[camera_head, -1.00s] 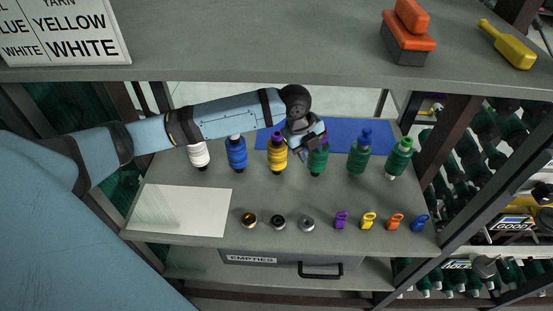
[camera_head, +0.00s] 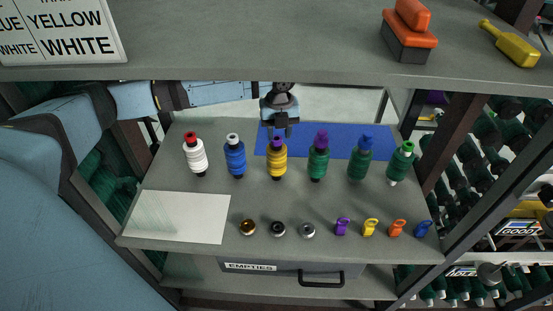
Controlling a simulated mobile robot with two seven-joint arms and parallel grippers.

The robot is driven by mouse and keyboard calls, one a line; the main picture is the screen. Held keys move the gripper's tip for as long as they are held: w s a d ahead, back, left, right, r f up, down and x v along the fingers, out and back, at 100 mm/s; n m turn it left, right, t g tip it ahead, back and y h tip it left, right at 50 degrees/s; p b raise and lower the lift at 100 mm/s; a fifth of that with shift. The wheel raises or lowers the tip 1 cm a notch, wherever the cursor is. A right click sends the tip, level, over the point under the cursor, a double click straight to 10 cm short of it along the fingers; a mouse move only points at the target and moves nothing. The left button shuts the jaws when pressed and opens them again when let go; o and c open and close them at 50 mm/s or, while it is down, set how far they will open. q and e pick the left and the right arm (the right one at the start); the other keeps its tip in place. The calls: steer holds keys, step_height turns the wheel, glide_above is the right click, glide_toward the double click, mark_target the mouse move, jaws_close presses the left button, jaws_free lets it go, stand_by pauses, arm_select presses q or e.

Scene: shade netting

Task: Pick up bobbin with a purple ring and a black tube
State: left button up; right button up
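A yellow bobbin (camera_head: 277,162) with a purple top stands upright in the middle of the row on the shelf. A green bobbin (camera_head: 318,165) to its right also has a purple top. The tube colour inside each is too small to tell surely. My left gripper (camera_head: 282,132) points down just behind and above the yellow bobbin, its fingers close to the purple top. The fingers look apart and hold nothing. I cannot tell whether they touch the bobbin. My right gripper is not in view.
A white bobbin (camera_head: 194,158) and a blue bobbin (camera_head: 235,162) stand left. Two more green bobbins (camera_head: 359,166) (camera_head: 399,168) stand right. A blue mat (camera_head: 340,138) lies behind. Small rings (camera_head: 278,229) and coloured clips (camera_head: 370,228) lie in front. An upper shelf (camera_head: 250,50) overhangs.

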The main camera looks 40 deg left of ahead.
arm_select(q)
step_height(320, 180, down, 5)
steer(key=shift+a, duration=0.15)
jaws_close()
steer(key=shift+r, duration=0.2)
